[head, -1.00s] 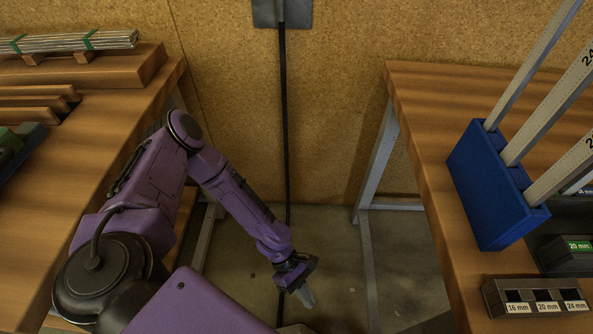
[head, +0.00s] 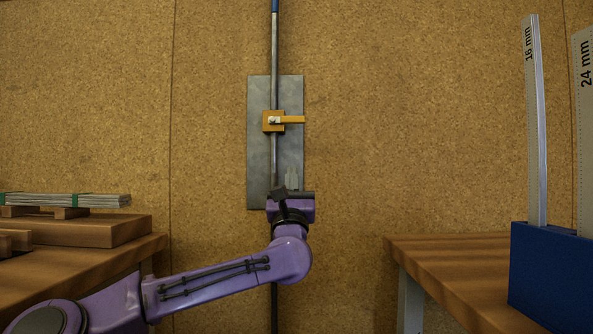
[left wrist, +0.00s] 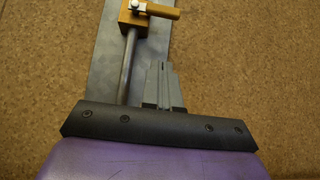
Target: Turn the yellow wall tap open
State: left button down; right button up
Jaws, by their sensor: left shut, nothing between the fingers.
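The yellow wall tap (head: 272,121) sits on a vertical pipe in front of a grey metal plate on the cork wall. Its yellow lever (head: 293,119) points right, across the pipe. The tap also shows at the top of the left wrist view (left wrist: 133,19), with its lever (left wrist: 163,12) pointing right. My left gripper (head: 292,178) is raised in front of the plate, below the lever and apart from it. Its fingers (left wrist: 163,68) are shut together, empty, and point up toward the lever. My right gripper is in neither view.
The grey plate (head: 260,90) backs the pipe (head: 274,50). A wooden bench (head: 140,255) stands at left with bundled bars (head: 70,200). Another bench (head: 450,246) at right holds a blue rack (head: 555,275) with tall marked strips. The wall around the tap is clear.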

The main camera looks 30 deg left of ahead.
aim_at(288, 120)
pick_arm(q)
jog(key=s+d+r+p+x, duration=0.1)
jog(key=r+p+x, duration=0.1)
jog(key=x, duration=1)
jog(key=shift+r, duration=0.2)
jog(key=shift+s+p, duration=0.15)
jog(key=shift+p, duration=0.15)
